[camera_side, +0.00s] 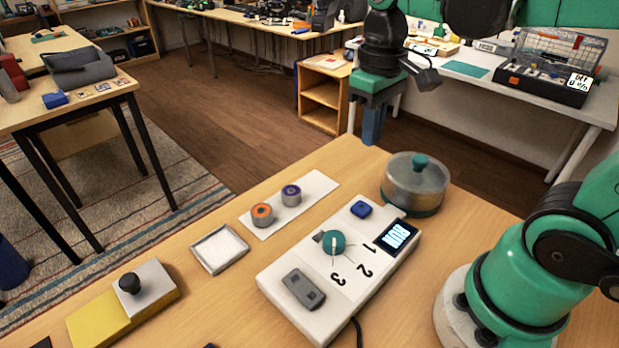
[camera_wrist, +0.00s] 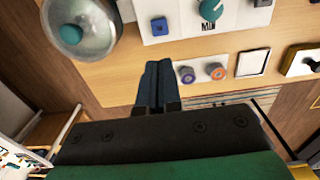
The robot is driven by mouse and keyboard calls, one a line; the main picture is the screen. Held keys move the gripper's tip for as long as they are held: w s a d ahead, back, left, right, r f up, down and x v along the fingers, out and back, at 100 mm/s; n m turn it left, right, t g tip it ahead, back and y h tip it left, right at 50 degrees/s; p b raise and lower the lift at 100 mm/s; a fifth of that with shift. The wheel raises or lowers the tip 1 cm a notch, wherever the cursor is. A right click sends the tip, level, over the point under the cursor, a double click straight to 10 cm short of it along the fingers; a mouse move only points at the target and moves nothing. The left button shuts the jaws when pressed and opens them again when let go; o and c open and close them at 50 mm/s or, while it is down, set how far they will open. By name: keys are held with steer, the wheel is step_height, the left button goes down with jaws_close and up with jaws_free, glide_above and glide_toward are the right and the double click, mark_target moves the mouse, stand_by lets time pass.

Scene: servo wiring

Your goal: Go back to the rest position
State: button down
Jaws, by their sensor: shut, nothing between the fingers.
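My gripper (camera_side: 371,137) hangs at the top of the side view, pointing down with its dark blue fingers together and nothing between them. In the picture its tips overlap the far table edge, above and left of the lidded pot. In the wrist view the shut fingers (camera_wrist: 158,67) point towards the worktop, clear of every object. The white control box (camera_side: 285,291) lies on the table with a teal dial (camera_side: 333,243), a blue button (camera_side: 361,209), a grey rocker switch (camera_side: 303,289) and a lit screen (camera_side: 397,236). The dial's marks read 1, 2, 3.
A metal pot (camera_side: 415,183) with a teal knob stands behind the box. A white strip (camera_side: 312,191) carries orange-topped and purple-topped cylinders. A shallow white-bottomed tray (camera_side: 220,250) and a yellow-and-grey block (camera_side: 100,318) with a black knob lie left. Wood between them is bare.

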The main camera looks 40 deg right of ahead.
steer(key=shift+w+a+f+t, duration=0.25)
steer(key=shift+a+f+t, duration=0.2)
steer(key=shift+t, duration=0.75)
steer(key=shift+w+a+f+t, duration=0.35)
steer(key=shift+f+t, duration=0.25)
steer(key=shift+t, duration=0.6)
steer(key=shift+w+a+f+t, duration=0.2)
steer(key=shift+a+f+t, duration=0.25)
steer(key=shift+t, duration=0.75)
stand_by(4.4)
